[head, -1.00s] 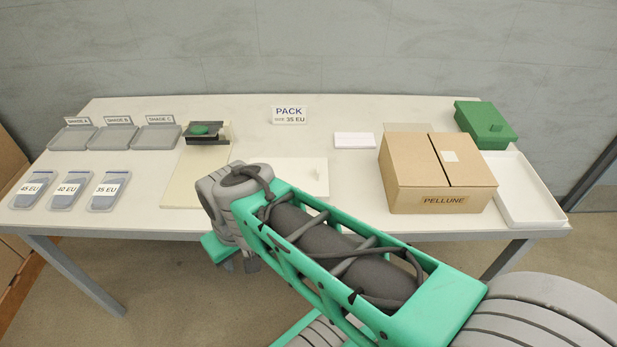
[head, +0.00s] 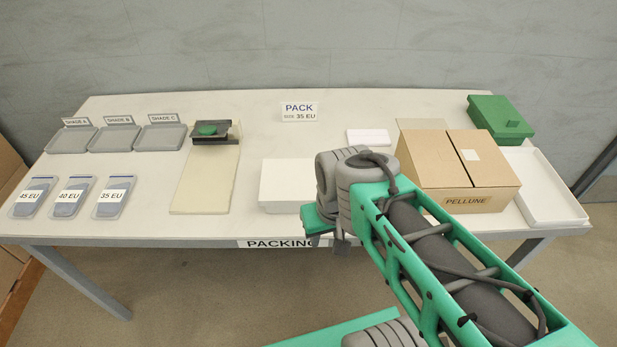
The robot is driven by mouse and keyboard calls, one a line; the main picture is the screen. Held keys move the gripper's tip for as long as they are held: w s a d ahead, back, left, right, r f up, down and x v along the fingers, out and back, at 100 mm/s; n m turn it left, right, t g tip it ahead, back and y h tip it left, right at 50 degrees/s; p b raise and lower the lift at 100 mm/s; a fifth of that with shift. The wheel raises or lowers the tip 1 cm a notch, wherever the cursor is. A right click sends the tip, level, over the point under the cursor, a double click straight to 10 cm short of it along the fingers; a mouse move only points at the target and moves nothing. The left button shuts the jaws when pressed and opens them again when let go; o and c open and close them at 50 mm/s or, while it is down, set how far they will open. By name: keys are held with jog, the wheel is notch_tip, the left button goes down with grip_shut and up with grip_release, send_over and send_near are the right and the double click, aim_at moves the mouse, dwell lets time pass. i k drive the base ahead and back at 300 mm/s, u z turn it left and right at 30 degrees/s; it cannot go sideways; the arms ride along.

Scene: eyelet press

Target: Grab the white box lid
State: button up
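A white, flat-topped box shape (head: 285,185) lies near the front middle of the table, and its right part is hidden behind my arm. Its top looks closed; I cannot tell the lid's seam from the body. A shallow white tray-like piece (head: 550,192) with raised edges lies at the right end of the table. My gripper (head: 325,232) is at the table's front edge, just in front and to the right of the white box shape. It is mostly hidden by my wrist, so its fingers do not show clearly.
A brown PELLUNE carton (head: 440,175) stands right of my wrist, with a green box (head: 500,118) behind it. A press (head: 210,130) on a beige board stands left. Grey trays (head: 115,138) and labelled pouches (head: 115,197) fill the left end. The back middle is mostly clear.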

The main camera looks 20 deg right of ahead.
aim_at(287, 183)
jog(key=u, duration=1.5)
jog(key=k, duration=1.05)
jog(key=u, duration=0.75)
jog(key=i, duration=0.45)
jog(key=z, duration=0.05)
